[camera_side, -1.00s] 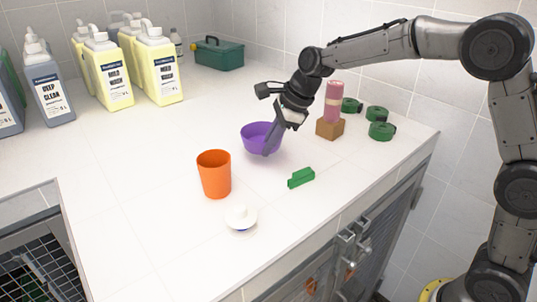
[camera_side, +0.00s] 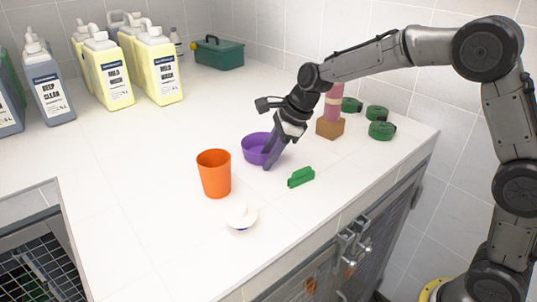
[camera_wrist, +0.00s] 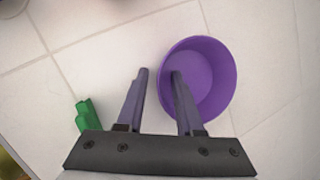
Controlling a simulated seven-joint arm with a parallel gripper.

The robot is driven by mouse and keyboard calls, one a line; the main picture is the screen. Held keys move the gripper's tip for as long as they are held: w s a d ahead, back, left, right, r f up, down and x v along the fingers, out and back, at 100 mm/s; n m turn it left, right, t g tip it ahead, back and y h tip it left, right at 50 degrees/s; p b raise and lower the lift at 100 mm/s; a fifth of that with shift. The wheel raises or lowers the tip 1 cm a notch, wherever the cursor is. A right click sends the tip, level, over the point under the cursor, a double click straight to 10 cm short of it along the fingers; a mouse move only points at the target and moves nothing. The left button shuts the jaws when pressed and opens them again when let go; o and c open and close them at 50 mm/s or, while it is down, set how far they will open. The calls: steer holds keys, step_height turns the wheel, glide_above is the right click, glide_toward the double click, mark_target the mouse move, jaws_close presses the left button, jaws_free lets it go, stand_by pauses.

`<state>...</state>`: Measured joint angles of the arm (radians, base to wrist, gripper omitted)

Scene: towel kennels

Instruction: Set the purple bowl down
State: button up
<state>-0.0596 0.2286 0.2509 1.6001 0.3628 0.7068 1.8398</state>
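The purple bowl (camera_side: 252,150) is upright and appears to rest on the white counter, right of and behind the orange cup. It also shows in the wrist view (camera_wrist: 212,75), right of centre. My gripper (camera_side: 268,163) points down at the bowl's near right side. In the wrist view my gripper (camera_wrist: 159,73) has its fingers apart, one inside the bowl and one outside, with the rim between them. A gap shows between the fingers and the bowl's wall. The side view hides part of the bowl behind a finger.
The orange cup (camera_side: 215,175), a white lidded-looking item (camera_side: 241,217) and a green block-like object (camera_side: 301,177) stand nearby. A brown block (camera_side: 330,128) with a pink cylinder (camera_side: 333,103) and several green rolls (camera_side: 381,130) are at right. Counter left of the cup is clear.

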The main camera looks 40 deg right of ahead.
steer(key=v, duration=1.1)
steer(key=s+d+r+n+h, duration=0.1)
steer(key=s+d+r+n, duration=0.15)
steer(key=s+n, duration=1)
steer(key=s+d+f+n+h, duration=0.1)
steer(key=s+f+n, duration=0.2)
steer(key=s+n, duration=0.2)
steer(key=s+d+f+n+t+h, duration=0.1)
steer(key=s+f+n, duration=0.2)
steer(key=s, duration=0.9)
steer(key=shift+d+f+n, duration=0.4)
steer(key=shift+n, duration=0.85)
